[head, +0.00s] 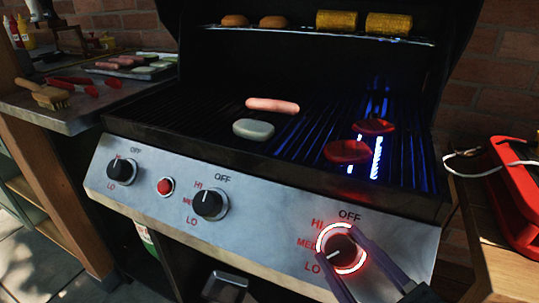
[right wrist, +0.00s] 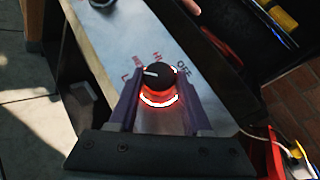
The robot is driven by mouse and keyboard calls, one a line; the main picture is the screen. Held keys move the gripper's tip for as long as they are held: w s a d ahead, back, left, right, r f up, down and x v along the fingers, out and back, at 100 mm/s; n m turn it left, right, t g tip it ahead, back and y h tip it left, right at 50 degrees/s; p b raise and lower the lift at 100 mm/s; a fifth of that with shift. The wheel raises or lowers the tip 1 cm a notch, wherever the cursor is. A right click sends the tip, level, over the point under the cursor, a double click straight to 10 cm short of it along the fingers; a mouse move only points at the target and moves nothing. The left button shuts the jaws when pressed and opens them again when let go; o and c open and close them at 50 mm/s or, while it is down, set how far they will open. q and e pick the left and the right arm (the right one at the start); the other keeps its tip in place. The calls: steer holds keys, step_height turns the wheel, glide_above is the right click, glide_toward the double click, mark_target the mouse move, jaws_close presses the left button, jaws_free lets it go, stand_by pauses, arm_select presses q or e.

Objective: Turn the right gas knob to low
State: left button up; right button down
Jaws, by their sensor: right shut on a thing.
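The right gas knob (head: 341,251) is black with a white pointer line, on the grill's steel front panel (head: 270,225). A glowing red and white ring surrounds its base. OFF, HI, MED and LO labels are printed around it. In the head view the pointer aims down and left, toward LO. In the right wrist view the knob (right wrist: 160,76) has its pointer aimed left, around MED and LO. My right gripper (right wrist: 158,84) is shut on this knob, one finger on each side; it also shows in the head view (head: 352,260). My left gripper is not in view.
The middle knob (head: 208,203), left knob (head: 122,169) and red button (head: 166,186) sit along the panel. Blue flame glows under the right grate, beneath red patties (head: 347,152). A sausage (head: 272,105) lies on the grate. A red case (head: 515,190) stands at right.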

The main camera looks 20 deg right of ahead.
steer(key=shift+r+n+y, duration=0.1)
steer(key=shift+n+y, duration=0.2)
steer(key=shift+n, duration=0.1)
steer(key=shift+c, duration=1.7)
jaws_free()
steer(key=v, duration=1)
